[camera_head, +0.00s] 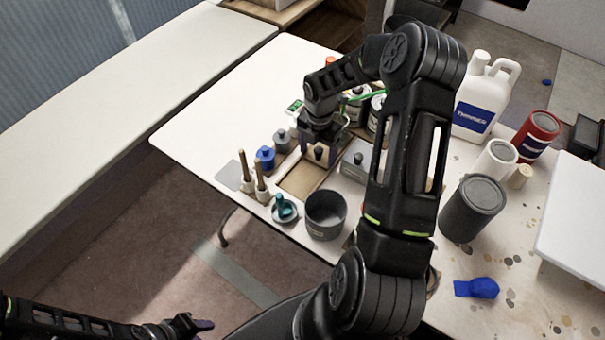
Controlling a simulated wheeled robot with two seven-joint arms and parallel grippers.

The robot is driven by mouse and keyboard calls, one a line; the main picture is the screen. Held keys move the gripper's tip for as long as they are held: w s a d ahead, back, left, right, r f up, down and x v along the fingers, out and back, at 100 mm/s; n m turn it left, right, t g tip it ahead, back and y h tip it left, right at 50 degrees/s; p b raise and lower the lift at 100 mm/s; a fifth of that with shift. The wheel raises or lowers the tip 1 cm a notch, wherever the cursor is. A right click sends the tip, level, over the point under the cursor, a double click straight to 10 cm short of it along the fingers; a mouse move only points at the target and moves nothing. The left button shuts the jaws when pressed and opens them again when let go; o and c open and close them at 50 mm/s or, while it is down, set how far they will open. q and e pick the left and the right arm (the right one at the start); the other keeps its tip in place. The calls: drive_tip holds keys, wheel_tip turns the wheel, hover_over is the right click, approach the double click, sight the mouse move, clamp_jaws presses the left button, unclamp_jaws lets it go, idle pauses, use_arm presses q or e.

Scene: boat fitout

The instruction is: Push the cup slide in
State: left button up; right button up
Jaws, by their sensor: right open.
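A tan, shallow, open-framed piece (303,181) lies on the white table and looks like the cup slide, though I cannot be sure. A small dark knob (319,154) stands at its far end. My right gripper (319,150) points down at this knob from above, open, with its fingers close around or beside it; I cannot tell whether they touch. My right arm hides part of the table behind it. My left gripper (192,324) is low at the bottom left, away from the table; its jaws are too unclear to read.
Brushes (262,182), a blue-lidded pot (265,157), a teal-knobbed dish (285,209) and a dark open pot (325,214) stand close by. A grey knobbed block (356,162) is just right. A thinner jug (481,97) and cans (472,208) stand farther right. The table's far left is clear.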

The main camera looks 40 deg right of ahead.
drive_tip(key=o, duration=0.3)
drive_tip(key=shift+r+p, duration=2.7)
drive_tip(key=shift+r, duration=0.85)
drive_tip(key=shift+a, duration=0.1)
